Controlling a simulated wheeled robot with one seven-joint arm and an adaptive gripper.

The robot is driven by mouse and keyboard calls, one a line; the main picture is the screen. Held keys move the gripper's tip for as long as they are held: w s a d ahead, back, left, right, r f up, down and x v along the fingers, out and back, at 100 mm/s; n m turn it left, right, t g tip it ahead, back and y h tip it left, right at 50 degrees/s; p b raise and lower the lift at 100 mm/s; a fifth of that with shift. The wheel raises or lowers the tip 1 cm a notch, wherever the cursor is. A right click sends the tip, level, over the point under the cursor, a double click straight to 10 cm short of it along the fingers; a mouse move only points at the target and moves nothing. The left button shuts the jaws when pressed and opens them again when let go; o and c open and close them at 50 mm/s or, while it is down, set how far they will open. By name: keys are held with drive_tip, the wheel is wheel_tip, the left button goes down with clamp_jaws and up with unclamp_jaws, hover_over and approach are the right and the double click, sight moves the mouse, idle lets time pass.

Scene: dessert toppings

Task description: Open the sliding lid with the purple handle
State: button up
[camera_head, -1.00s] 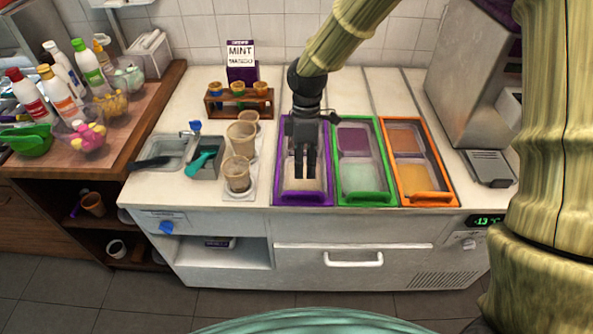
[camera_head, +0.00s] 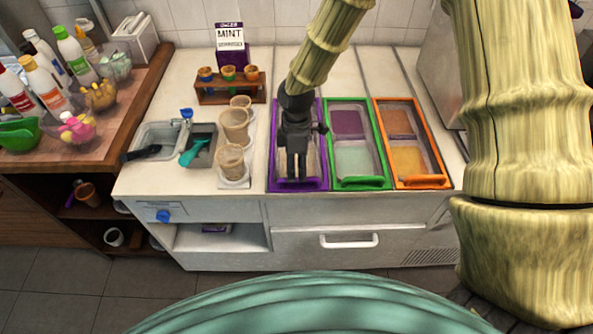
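The purple-framed bin (camera_head: 272,165) is the left one of three bins set in the white counter. Its purple handle (camera_head: 312,186) lies along the front edge, partly behind my fingers. My gripper (camera_head: 296,178) points down over the front of this bin, with its fingertips at or just behind the handle. I cannot tell whether they touch it. The fingers are close together, and whether they are shut on anything is unclear. My gripper and wrist hide much of the lid and the bin's back part.
Green-framed (camera_head: 334,184) and orange-framed (camera_head: 442,182) bins stand close on the right. Several cups (camera_head: 235,127) stand close on the left, with a wooden cone rack (camera_head: 229,97) behind them. A mint sign (camera_head: 231,42) stands at the back. A drawer handle (camera_head: 348,241) is on the counter front.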

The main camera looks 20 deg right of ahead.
drive_tip(key=shift+s+f, duration=0.15)
drive_tip(key=shift+f, duration=0.9)
clamp_jaws()
